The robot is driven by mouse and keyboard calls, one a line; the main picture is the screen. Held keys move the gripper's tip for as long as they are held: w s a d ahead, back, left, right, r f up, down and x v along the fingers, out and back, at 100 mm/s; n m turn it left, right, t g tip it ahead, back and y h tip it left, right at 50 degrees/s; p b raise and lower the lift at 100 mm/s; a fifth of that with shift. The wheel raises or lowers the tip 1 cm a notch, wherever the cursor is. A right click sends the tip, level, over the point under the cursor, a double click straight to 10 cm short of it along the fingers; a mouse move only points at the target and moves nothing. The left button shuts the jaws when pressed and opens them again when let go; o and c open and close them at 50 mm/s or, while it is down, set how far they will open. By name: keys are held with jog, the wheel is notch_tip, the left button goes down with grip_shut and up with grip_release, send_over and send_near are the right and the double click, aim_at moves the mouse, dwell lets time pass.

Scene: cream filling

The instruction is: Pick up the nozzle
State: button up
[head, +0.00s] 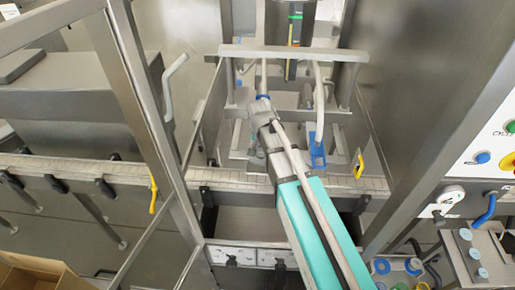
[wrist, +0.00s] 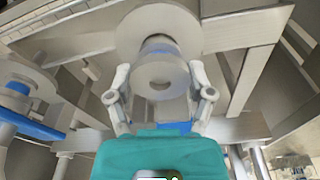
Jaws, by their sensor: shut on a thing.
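The nozzle (wrist: 160,72) is a grey cylinder with a round opening, below a wide round flange in the wrist view. My gripper (wrist: 159,92) has one finger on each side of it and is shut on it. In the head view my gripper (head: 262,112) is at the lower end of the left grey pipe, inside the machine frame. A blue collar (head: 262,97) shows just above it. The nozzle itself is mostly hidden there by my arm.
A second pipe (head: 319,100) with a blue fitting (head: 317,152) hangs to the right. A conveyor (head: 80,172) runs across, with yellow handles (head: 153,194) by it. Metal frame posts (head: 135,90) stand close on the left. A cardboard box (head: 45,272) is at lower left.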

jog(key=shift+r+p, duration=4.3)
jog(key=shift+r, duration=0.25)
jog(key=shift+f, duration=0.1)
